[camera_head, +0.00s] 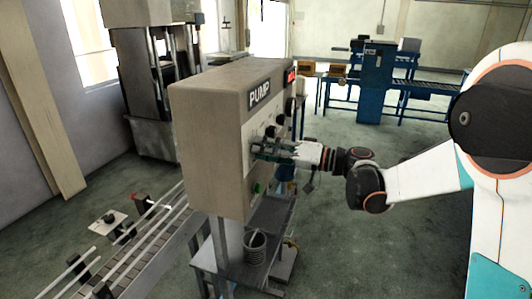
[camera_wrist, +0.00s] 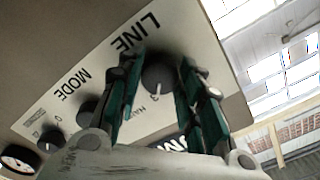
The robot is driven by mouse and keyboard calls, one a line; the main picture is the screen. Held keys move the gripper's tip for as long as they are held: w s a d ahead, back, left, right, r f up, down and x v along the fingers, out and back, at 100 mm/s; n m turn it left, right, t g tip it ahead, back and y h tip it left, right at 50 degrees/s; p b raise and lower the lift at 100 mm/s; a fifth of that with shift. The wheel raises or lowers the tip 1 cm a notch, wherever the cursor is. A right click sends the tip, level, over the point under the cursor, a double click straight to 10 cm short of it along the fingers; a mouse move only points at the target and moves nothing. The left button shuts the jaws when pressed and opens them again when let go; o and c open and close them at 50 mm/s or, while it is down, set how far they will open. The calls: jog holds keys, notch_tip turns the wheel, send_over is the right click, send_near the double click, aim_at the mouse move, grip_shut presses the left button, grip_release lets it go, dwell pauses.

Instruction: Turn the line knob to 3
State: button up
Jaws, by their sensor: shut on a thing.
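The pump box (camera_head: 205,130) has its control panel facing right, towards my arm. My gripper (camera_head: 260,150) is at that panel, with its green fingers pointing at it. In the wrist view, the dark round line knob (camera_wrist: 158,78) sits under the printed word LINE. The fingers of my gripper (camera_wrist: 161,68) are on both sides of the knob and shut on it. A small 3 and part of another marking show below the knob. In the head view my fingers hide the knob.
Beside the line knob is the MODE knob (camera_wrist: 88,109), with another dark knob (camera_wrist: 50,139) farther left. A green button (camera_head: 258,187) is low on the panel. A conveyor (camera_head: 130,250) runs at the left.

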jog(key=shift+m, duration=0.5)
jog(key=o, duration=1.1)
jog(key=shift+c, duration=0.2)
jog(key=shift+d, duration=0.1)
jog(key=v, duration=1.1)
jog(key=shift+s+d, duration=0.15)
jog(key=shift+d, duration=0.25)
